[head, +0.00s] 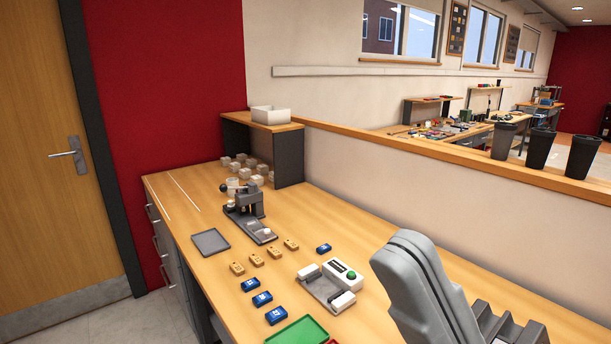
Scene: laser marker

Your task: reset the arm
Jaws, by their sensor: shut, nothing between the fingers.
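A large grey rounded shape (425,290), which looks like part of my own arm, rises at the lower right over the bench. I do not see my gripper or its fingertips in this view. A dark grey press-like device (245,203) stands further back on the bench.
Blue blocks (262,298) and several small tan pieces (256,260) lie on the bench. A grey tray (211,242) and a green tray (298,332) lie near its front. White pieces (248,164) stand by the shelf (289,155). Black cups (539,148) stand on the ledge.

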